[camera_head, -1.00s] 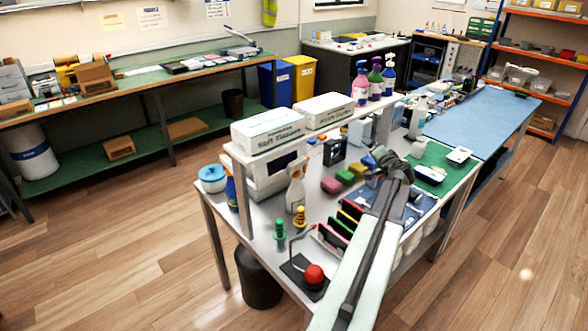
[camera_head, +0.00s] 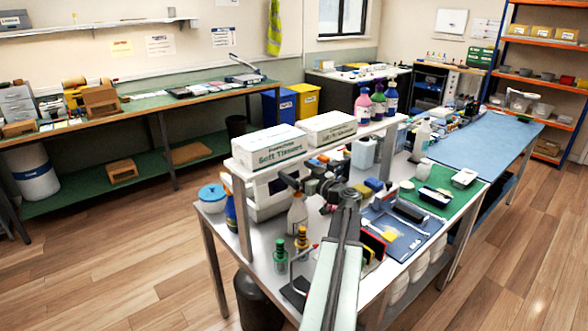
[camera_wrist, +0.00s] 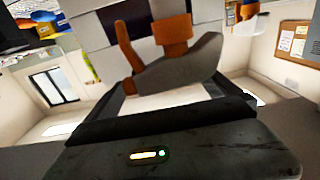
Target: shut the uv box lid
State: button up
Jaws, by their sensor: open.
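A white box (camera_head: 263,205) stands on the near bench under the raised shelf and looks like the UV box. Shelf, bottle and arm partly hide it, so I cannot tell how its lid stands. My gripper (camera_head: 292,182) is at the box's right side, above the bench. I cannot tell whether it touches the box. In the wrist view my gripper (camera_wrist: 152,38) shows two orange-tipped fingers, apart, with nothing seen between them. A pale surface with dark patches (camera_wrist: 105,12) is behind them, too close to identify.
A spray bottle (camera_head: 297,212) and a green-capped bottle (camera_head: 280,255) stand close below my gripper. Tissue boxes (camera_head: 268,146) sit on the shelf above. A blue mat (camera_head: 408,243) with small items lies right of my arm. Floor (camera_head: 120,260) left of the bench is clear.

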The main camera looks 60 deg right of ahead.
aim_at(292, 167)
jog(key=x, duration=0.3)
jog(key=shift+d, duration=0.1)
jog(key=shift+c, duration=0.3)
